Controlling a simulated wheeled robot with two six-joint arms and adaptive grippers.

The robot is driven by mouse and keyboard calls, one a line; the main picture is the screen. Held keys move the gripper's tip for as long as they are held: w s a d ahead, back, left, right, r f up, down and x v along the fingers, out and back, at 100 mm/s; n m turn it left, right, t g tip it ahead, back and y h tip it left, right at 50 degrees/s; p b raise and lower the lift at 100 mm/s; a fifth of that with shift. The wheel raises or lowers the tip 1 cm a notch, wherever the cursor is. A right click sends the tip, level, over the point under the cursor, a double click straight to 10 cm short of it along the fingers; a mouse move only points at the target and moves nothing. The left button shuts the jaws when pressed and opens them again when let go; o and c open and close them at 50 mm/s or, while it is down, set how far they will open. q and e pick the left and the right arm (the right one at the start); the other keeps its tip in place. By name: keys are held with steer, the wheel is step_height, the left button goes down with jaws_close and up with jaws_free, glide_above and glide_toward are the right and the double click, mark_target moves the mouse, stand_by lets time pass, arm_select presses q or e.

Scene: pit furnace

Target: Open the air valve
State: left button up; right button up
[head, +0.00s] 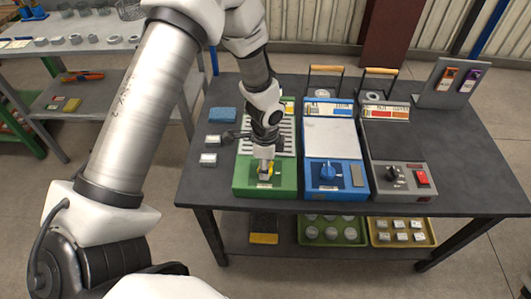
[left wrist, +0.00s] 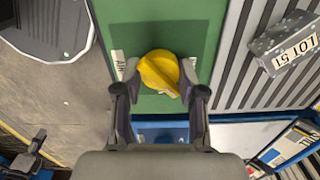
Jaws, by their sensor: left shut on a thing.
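The air valve is a yellow knob (head: 270,168) on the front panel of a green unit (head: 258,190) on the dark table. In the left wrist view the yellow knob (left wrist: 160,72) has a pointed end toward the lower right, with a partly covered "AIR" label (left wrist: 118,64) at its left. My left gripper (head: 264,168) reaches down onto the knob from above. In the left wrist view its two fingers (left wrist: 160,92) stand on either side of the knob, shut on it. My right gripper is in neither view.
A blue unit (head: 335,178) with a blue knob stands right of the green one, then a grey unit (head: 403,182) with a black knob and red switch. A grey block marked "LOT 51" (left wrist: 285,42) lies on the slatted grate. Small blocks and a blue sponge (head: 222,114) lie left.

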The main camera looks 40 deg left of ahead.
arm_select(q)
steer(key=m+p, duration=0.1)
steer(key=p, duration=0.1)
steer(key=m+p, duration=0.4)
steer(key=shift+r, duration=0.25)
steer(key=shift+f+m+p, duration=0.2)
steer(key=shift+m+p, duration=1.1)
steer(key=shift+m, duration=0.3)
steer(key=o, duration=1.1)
steer(key=shift+o, duration=0.2)
step_height(320, 180, up, 12)
